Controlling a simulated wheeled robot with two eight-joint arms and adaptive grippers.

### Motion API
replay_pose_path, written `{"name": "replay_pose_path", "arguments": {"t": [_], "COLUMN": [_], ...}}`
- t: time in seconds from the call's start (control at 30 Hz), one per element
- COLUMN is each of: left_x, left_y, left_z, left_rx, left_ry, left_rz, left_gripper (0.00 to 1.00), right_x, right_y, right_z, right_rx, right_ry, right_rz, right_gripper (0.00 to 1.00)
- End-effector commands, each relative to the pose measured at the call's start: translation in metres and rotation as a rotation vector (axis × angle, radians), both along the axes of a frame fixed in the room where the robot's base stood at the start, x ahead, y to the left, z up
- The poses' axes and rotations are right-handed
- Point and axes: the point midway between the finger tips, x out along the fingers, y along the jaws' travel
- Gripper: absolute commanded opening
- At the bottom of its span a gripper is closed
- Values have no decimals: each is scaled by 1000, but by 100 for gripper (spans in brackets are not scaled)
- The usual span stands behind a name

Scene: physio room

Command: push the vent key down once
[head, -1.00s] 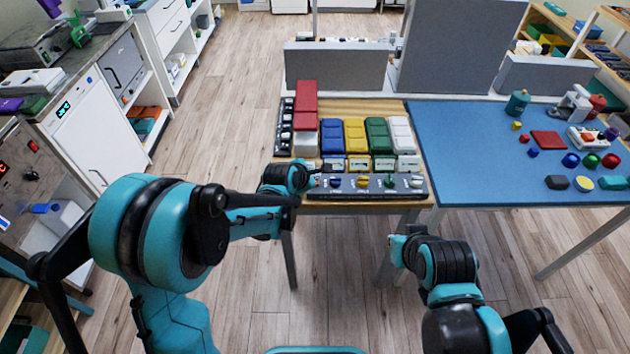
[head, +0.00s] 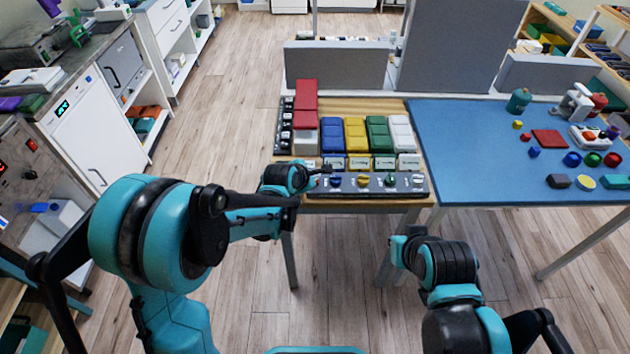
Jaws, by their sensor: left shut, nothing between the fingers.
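A row of large coloured keys stands on the wooden bench: a red key (head: 306,97), a blue key (head: 332,136), a yellow key (head: 356,134), a green key (head: 378,133) and a white key (head: 401,132). The red one reaches higher than the others. Small label plates lie in front of the keys; their words are too small to read, so I cannot tell which is the vent key. My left gripper (head: 325,169) is shut and empty, at the near left of the keys by the dark knob strip. My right gripper (head: 398,246) is low before the bench, its fingers unclear.
The dark strip with several small knobs (head: 372,186) runs along the bench's front edge. A black strip (head: 284,128) stands left of the red key. A blue-topped table (head: 465,150) with small objects adjoins on the right. Grey panels (head: 336,66) stand behind.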

Motion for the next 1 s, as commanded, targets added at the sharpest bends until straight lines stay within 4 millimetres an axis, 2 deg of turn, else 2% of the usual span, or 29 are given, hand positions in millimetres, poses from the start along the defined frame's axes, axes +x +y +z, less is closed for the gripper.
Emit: {"name": "replay_pose_path", "arguments": {"t": [1.0], "left_x": [0], "left_y": [0], "left_z": [-8], "left_rx": [0], "left_ry": [0], "left_rz": [0], "left_gripper": [0], "right_x": [0], "right_y": [0], "right_z": [-7], "right_rx": [0], "right_ry": [0], "right_rz": [0], "right_gripper": [0]}}
